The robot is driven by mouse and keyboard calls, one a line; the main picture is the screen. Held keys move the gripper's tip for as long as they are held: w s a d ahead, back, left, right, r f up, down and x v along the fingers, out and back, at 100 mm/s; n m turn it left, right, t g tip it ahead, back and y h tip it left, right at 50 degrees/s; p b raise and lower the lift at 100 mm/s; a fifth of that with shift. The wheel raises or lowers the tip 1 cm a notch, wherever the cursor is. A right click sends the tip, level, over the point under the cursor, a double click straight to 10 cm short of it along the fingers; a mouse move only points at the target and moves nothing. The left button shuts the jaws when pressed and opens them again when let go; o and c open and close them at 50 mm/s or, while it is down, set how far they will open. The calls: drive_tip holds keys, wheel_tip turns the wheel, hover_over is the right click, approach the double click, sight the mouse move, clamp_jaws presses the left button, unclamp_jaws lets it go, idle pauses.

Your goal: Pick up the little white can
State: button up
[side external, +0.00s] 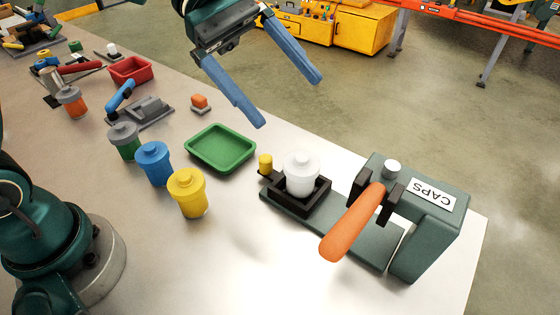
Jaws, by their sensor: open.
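A white can (301,173) with a lidded, knobbed top stands upright in a square black holder (302,201) on the green base of the press. My gripper (290,101) has two long blue fingers spread wide apart with nothing between them. It hangs above and behind the can, apart from it. The can's lower part is hidden by the holder's walls.
The green CAPS press (430,235) with an orange handle (352,224) stands right of the can. A yellow peg (265,164) is at the holder's left. A green tray (221,147) and yellow (188,193), blue (154,163) and grey-lidded (124,140) jars stand further left.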

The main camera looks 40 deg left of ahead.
drive_tip(key=w+n+h, duration=0.2)
drive_tip(key=w+n, duration=0.1)
drive_tip(key=w, duration=0.1)
approach(316, 193)
drive_tip(key=shift+n, duration=0.3)
drive_tip(key=d, duration=0.2)
drive_tip(key=d+r, duration=0.1)
drive_tip(key=d, duration=0.1)
drive_tip(key=shift+s+d, duration=0.15)
drive_tip(key=shift+s, duration=0.05)
drive_tip(key=shift+d+f, duration=0.2)
drive_tip(key=shift+f, duration=0.05)
drive_tip(key=shift+x, duration=2.4)
drive_tip(key=shift+w+r, duration=0.1)
drive_tip(key=shift+r, duration=0.05)
drive_tip(key=c, duration=1.4)
drive_tip(key=shift+c, duration=0.2)
